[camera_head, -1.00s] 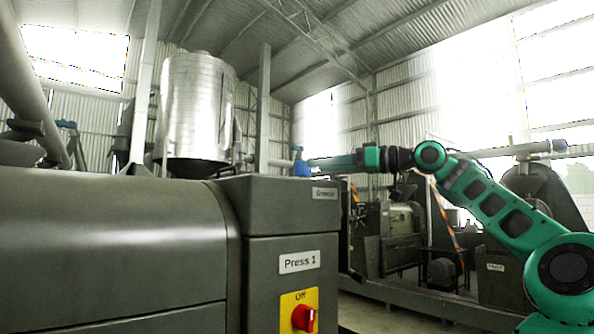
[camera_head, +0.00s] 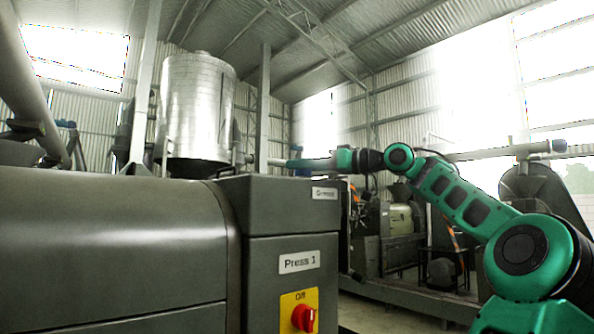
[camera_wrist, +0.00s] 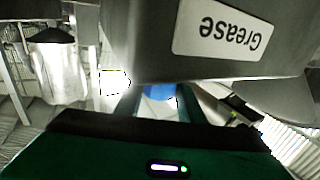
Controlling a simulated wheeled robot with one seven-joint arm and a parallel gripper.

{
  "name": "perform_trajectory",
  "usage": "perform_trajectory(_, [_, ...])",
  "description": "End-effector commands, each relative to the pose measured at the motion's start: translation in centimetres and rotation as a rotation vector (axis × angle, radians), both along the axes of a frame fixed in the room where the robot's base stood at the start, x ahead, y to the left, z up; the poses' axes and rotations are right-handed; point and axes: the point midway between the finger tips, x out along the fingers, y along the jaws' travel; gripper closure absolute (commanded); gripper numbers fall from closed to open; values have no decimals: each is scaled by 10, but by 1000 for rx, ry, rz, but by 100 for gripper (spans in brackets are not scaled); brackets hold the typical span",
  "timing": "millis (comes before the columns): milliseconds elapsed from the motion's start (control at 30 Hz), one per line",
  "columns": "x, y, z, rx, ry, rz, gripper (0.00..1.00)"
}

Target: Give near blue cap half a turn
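The near blue cap (camera_wrist: 160,91) shows in the wrist view just beyond the edge of the grey press, between the two fingers of my gripper (camera_wrist: 158,104). The fingers are apart, one on each side of it; I cannot tell whether they touch it. In the head view the blue cap (camera_head: 297,151) is mostly hidden behind my gripper (camera_head: 285,163), which reaches left across it above the top of the press cabinet. A white label reading "Grease" (camera_wrist: 226,30) appears upside down in the wrist view.
The grey Press 1 cabinet (camera_head: 285,212) stands close below my gripper, with a red Off switch (camera_head: 304,318). A metal hopper (camera_head: 196,110) stands behind it. Another, farther blue part (camera_head: 66,124) is at the far left. Other machinery (camera_head: 400,235) stands behind my arm.

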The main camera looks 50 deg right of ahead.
Motion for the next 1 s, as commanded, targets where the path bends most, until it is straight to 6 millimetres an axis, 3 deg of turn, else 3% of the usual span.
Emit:
perform_trajectory(467, [0, 0, 0, 0, 1, -45, 87])
perform_trajectory(1000, [-1, -2, 0, -1, 1, -255, 87])
